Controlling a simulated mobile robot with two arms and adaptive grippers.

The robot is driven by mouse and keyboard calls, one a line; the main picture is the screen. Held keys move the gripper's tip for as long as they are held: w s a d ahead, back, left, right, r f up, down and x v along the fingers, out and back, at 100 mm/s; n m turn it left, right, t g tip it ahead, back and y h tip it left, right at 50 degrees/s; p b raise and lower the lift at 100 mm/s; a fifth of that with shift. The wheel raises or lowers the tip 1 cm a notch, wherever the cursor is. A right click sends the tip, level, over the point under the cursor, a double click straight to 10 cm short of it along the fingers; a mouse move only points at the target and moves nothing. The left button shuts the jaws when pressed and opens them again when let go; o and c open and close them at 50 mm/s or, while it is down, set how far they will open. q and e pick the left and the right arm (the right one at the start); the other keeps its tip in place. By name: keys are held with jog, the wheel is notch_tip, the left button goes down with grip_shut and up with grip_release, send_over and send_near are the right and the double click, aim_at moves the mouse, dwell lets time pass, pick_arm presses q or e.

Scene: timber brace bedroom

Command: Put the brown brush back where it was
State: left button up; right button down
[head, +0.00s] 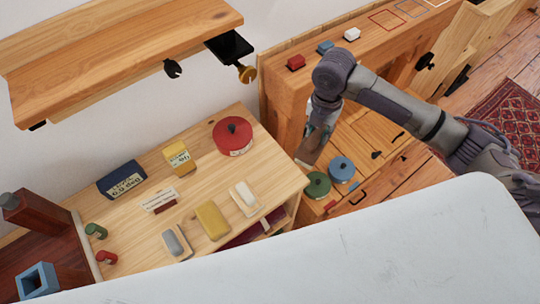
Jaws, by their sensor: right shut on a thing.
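My right gripper (320,118) reaches in from the right and points down beside the right end of the wooden table. It is shut on a brown thing (311,149), which looks like the brown brush; the fingers partly hide it. It is held near the table's right edge, above and left of a green round pot (317,184) and a blue round pot (342,168). I cannot tell whether it touches the table. On the table lie a grey brush (176,243), a yellow brush (212,220) and a cream brush (245,198). My left gripper is out of view.
The table (275,168) also holds a red round pot (232,137), a yellow box (179,157), a navy box (122,179) and a card (158,199). A wooden shelf (120,60) overhangs upper left. Small blocks, including a red one (296,62), stand on a ledge behind my arm.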

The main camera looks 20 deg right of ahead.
jog(key=a+f+p, duration=0.1)
jog(key=a+f, duration=0.2)
jog(key=a+f+p, duration=0.1)
jog(key=a+f, duration=0.2)
jog(key=a, duration=0.1)
jog(key=a+f+p, duration=0.2)
jog(key=a+f, duration=0.1)
jog(key=a, duration=0.1)
jog(key=shift+a+f, duration=0.15)
jog(key=shift+f, duration=0.5)
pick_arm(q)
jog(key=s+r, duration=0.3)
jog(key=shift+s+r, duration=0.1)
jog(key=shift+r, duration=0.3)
pick_arm(e)
jog(key=shift+f, duration=0.15)
jog(key=c, duration=0.8)
grip_release()
jog(key=shift+c, duration=0.2)
pick_arm(q)
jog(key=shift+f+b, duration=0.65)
jog(key=shift+b, duration=0.15)
pick_arm(e)
notch_tip(320, 180, up, 12)
